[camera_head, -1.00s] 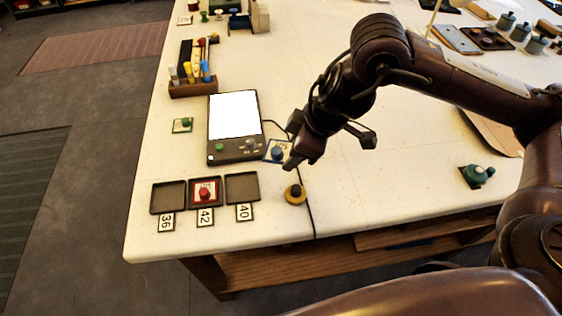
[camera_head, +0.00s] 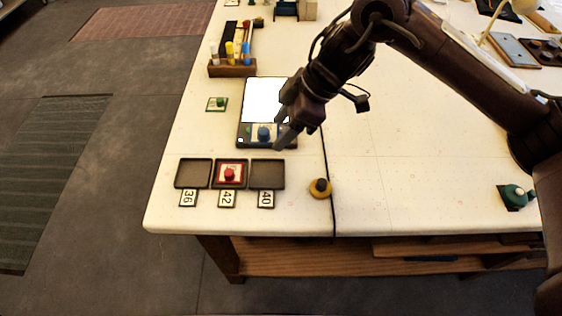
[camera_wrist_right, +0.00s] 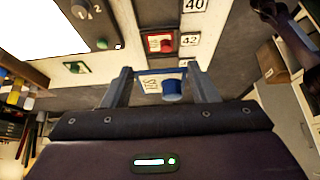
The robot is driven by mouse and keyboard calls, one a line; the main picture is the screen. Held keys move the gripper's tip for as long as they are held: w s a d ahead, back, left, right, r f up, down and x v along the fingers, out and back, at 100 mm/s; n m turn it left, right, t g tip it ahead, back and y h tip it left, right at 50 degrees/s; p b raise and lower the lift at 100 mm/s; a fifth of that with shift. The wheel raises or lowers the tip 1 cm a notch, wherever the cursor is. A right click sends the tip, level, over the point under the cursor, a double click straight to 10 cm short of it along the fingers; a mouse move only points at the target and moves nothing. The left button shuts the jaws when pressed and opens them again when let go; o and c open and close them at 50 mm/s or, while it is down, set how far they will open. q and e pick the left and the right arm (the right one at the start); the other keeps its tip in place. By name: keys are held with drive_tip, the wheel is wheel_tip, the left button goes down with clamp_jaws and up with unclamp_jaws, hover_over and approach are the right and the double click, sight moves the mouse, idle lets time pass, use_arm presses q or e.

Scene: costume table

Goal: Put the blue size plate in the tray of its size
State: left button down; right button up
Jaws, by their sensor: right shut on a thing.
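The blue size plate (camera_head: 264,133), a pale card with a blue edge and blue knob, is in my right gripper (camera_head: 281,133), in front of the screen device's lower part. In the right wrist view the blue plate (camera_wrist_right: 162,85) sits between the two fingers (camera_wrist_right: 163,77); its number is not clearly legible. Three dark trays stand in a row near the table's front edge. The left tray (camera_head: 193,174), labelled 36, is empty. The middle tray (camera_head: 214,184), labelled 42, holds a red plate (camera_head: 230,174). The right tray (camera_head: 267,175), labelled 40, is empty. My left gripper is out of view.
The screen device (camera_head: 262,99) lies behind the trays. A green plate (camera_head: 217,104) lies left of it. A yellow round piece with a dark knob (camera_head: 320,188) stands right of the trays, beside a black cable (camera_head: 328,160). A pen holder (camera_head: 232,68) is at the back.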

wheel_tip(320, 180, down, 7)
drive_tip(key=shift+f+p, duration=0.1)
drive_tip(key=shift+p, duration=0.55)
wheel_tip(320, 180, down, 5)
drive_tip(key=shift+r+p, duration=0.15)
drive_tip(key=shift+p, duration=0.3)
drive_tip(key=shift+f, duration=0.2)
drive_tip(key=shift+f, duration=0.35)
drive_tip(key=shift+f+b, duration=0.1)
drive_tip(key=shift+b, duration=0.2)
